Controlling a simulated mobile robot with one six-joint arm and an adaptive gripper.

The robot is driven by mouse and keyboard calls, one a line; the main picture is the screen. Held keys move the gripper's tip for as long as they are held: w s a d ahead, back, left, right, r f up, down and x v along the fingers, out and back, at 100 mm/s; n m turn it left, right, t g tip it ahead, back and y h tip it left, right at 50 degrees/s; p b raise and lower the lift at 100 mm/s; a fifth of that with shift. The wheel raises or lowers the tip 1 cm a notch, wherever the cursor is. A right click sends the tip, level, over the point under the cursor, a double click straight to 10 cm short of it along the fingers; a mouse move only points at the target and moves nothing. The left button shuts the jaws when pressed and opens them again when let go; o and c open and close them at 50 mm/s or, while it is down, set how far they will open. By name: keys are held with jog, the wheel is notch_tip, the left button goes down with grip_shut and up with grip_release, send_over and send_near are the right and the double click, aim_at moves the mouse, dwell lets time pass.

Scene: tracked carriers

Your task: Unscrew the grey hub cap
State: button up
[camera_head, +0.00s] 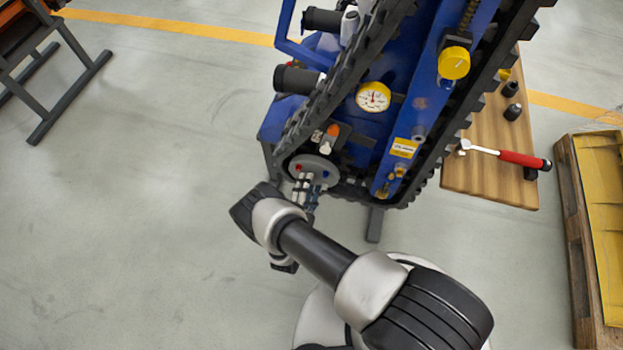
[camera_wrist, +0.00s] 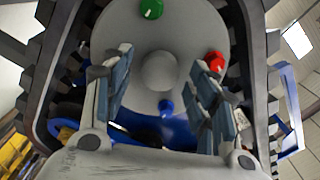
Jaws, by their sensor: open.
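The grey hub cap (camera_wrist: 160,71) is a round dome at the centre of a grey wheel disc (camera_wrist: 187,38) in the wrist view. A green cap (camera_wrist: 151,8), a red cap (camera_wrist: 215,61) and a blue cap (camera_wrist: 166,107) sit around it on the disc. My gripper (camera_wrist: 163,68) is open, with one finger left and one right of the hub cap in the picture. I see no contact; the depth between fingertips and cap is unclear. In the head view my gripper (camera_head: 306,184) is in front of the disc (camera_head: 321,165), hiding the hub cap there.
The black track (camera_head: 330,95) of the blue carrier (camera_head: 395,140) runs round the wheel, close to my gripper. A wooden bench (camera_head: 487,180) on the right holds a red-handled ratchet (camera_head: 518,159) and black sockets (camera_head: 512,112). A pallet (camera_head: 580,240) stands far right.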

jog(key=m, duration=2.2)
jog(key=shift+m, duration=0.4)
jog(key=shift+c, duration=0.3)
jog(key=c, duration=0.8)
jog(key=n, duration=0.6)
jog(key=shift+c, duration=0.2)
jog(key=n, duration=0.3)
jog(key=shift+n, duration=0.4)
